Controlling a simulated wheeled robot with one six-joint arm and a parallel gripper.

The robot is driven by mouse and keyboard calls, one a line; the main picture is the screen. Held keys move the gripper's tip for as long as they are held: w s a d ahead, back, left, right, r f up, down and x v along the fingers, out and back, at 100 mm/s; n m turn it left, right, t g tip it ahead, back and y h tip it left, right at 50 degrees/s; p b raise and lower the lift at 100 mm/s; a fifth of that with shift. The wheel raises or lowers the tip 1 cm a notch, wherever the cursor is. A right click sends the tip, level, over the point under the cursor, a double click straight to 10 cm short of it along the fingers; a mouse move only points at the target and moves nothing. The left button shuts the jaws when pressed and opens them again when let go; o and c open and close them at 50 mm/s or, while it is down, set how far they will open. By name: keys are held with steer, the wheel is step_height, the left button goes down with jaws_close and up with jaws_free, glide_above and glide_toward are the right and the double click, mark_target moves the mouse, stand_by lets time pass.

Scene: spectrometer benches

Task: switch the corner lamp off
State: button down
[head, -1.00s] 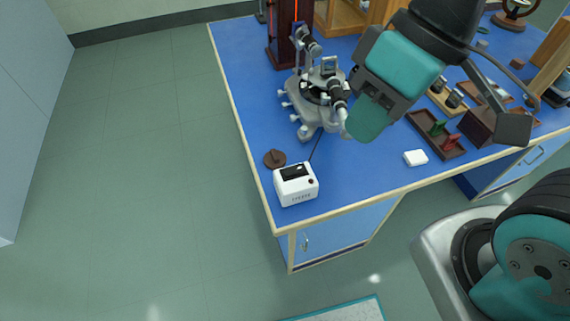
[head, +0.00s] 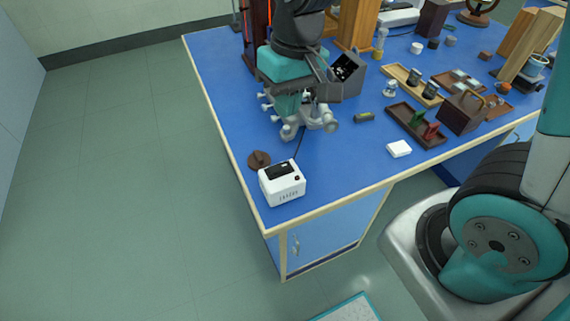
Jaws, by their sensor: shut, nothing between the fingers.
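A tall dark red-brown housing (head: 248,48) stands at the back left of the blue bench; a thin orange-red glow (head: 269,12) shows on it. It looks like a lamp, partly hidden behind my arm. A white box (head: 283,192) with a dark top panel and a small dark knob (head: 297,178) sits at the bench's front left corner; a thin dark cable runs back from it. I cannot tell which is the corner lamp's switch.
A brown round disc (head: 259,159) lies behind the white box. A white block (head: 399,149), a dark tray (head: 414,124) with green and red pieces, and a wooden tray (head: 401,76) fill the right side. The floor left of the bench is clear.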

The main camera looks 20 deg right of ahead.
steer(key=m+h, duration=0.1)
steer(key=m, duration=0.1)
glide_above(285, 165)
step_height(285, 165, down, 7)
steer(key=shift+r+b, duration=0.2)
steer(key=shift+b, duration=0.2)
steer(key=shift+f, duration=0.1)
step_height(285, 165, down, 14)
steer(key=shift+r+p, duration=0.1)
steer(key=shift+p, duration=0.85)
